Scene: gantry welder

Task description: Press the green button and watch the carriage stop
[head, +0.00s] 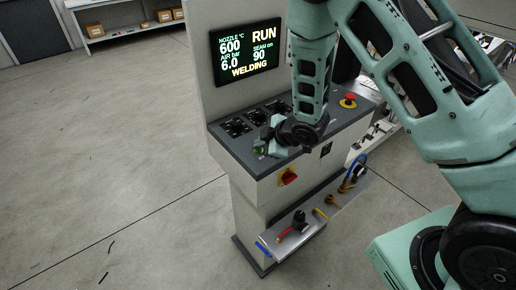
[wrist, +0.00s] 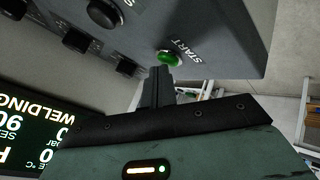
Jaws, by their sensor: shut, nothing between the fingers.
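The green button (wrist: 168,57) sits on the grey console panel beside the printed word START. In the head view the green button (head: 260,147) shows at the left front of the console top, partly hidden by my gripper. My gripper (wrist: 160,72) is shut and empty, its fingertips at the near edge of the button; I cannot tell whether they touch it. In the head view my gripper (head: 264,144) is low over the panel. The screen (head: 246,52) reads RUN and WELDING, with 600, 6.0 and 90. The carriage is not recognisable in either view.
A red emergency knob (head: 348,101) stands on a yellow base at the panel's right. Several black dials (head: 236,127) line the panel's back. A red and yellow switch (head: 289,177) is on the front. A lower shelf (head: 312,224) carries valves and hoses.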

